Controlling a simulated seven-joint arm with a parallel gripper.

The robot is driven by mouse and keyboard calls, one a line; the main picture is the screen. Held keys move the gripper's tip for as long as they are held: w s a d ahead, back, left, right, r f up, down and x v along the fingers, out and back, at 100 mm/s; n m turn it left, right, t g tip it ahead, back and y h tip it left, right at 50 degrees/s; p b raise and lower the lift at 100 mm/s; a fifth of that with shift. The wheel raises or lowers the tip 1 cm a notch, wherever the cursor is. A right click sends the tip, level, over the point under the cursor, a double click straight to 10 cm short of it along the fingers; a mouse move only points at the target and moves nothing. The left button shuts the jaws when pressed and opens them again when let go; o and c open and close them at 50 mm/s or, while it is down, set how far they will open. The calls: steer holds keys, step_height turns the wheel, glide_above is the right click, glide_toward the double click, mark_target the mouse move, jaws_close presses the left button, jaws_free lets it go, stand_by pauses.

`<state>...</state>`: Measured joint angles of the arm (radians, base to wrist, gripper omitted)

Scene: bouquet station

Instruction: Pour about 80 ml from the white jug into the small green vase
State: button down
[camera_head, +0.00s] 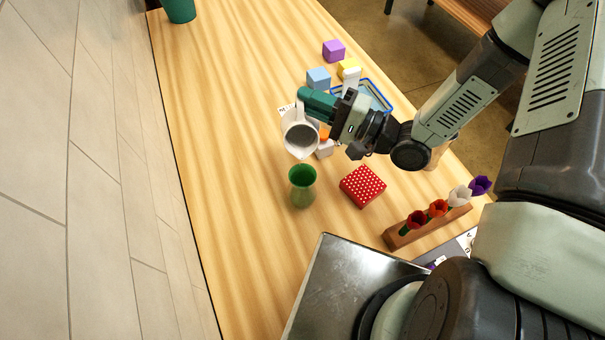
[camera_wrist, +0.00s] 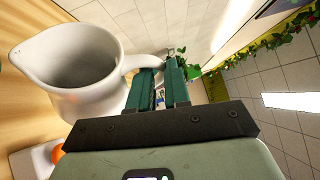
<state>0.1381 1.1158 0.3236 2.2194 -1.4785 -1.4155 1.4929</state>
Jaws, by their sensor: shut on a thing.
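My gripper (camera_head: 316,103) has its green fingers shut on the handle of the white jug (camera_head: 292,119). In the wrist view the jug (camera_wrist: 95,100) hangs left of my fingers (camera_wrist: 162,82), its handle running between them. In the head view the jug's mouth faces the camera and its spout points toward the small green vase (camera_head: 302,188). The vase stands upright on the table, just below the jug in the picture. The jug's inside looks grey; I cannot tell its liquid level. No stream shows between jug and vase.
A red dotted box (camera_head: 362,187) is right of the vase. A wooden flower holder (camera_head: 430,226) and a metal plate (camera_head: 345,282) lie nearer. The table left of the vase is clear.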

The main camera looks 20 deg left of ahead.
mark_target(312, 126)
steer(key=shift+s+d+r+n+y+p, duration=0.2)
steer(key=shift+s+r+n+p, duration=0.15)
steer(key=shift+n, duration=0.15)
steer(key=shift+s+d+r+n+y+p, duration=0.1)
steer(key=shift+s+r+n+y+p, duration=0.1)
steer(key=shift+s+n+p, duration=0.25)
stand_by(1.5)
steer(key=shift+s+d+r+n+g+y, duration=0.15)
steer(key=shift+s+d+n+g, duration=0.1)
steer(key=shift+s+n, duration=0.2)
steer(key=shift+s+d+r+n+g+y, duration=0.15)
steer(key=shift+s+n+g, duration=0.15)
steer(key=shift+n, duration=0.1)
stand_by(0.6)
steer(key=w+m, duration=0.1)
steer(key=w+a+f+m+h, duration=0.1)
steer(key=w+m+t, duration=0.1)
steer(key=shift+w+a+f+m+h, duration=0.25)
steer(key=shift+w+f+m+h, duration=0.05)
steer(key=shift+f+m, duration=0.1)
steer(key=shift+w+a+f+m+h, duration=0.2)
steer(key=shift+w+f+m+h, duration=0.15)
steer(key=shift+w+f+m, duration=0.25)
steer(key=shift+w+a+f+m+h, duration=0.25)
steer(key=shift+f+m+h, duration=0.15)
steer(key=shift+m, duration=0.4)
stand_by(0.6)
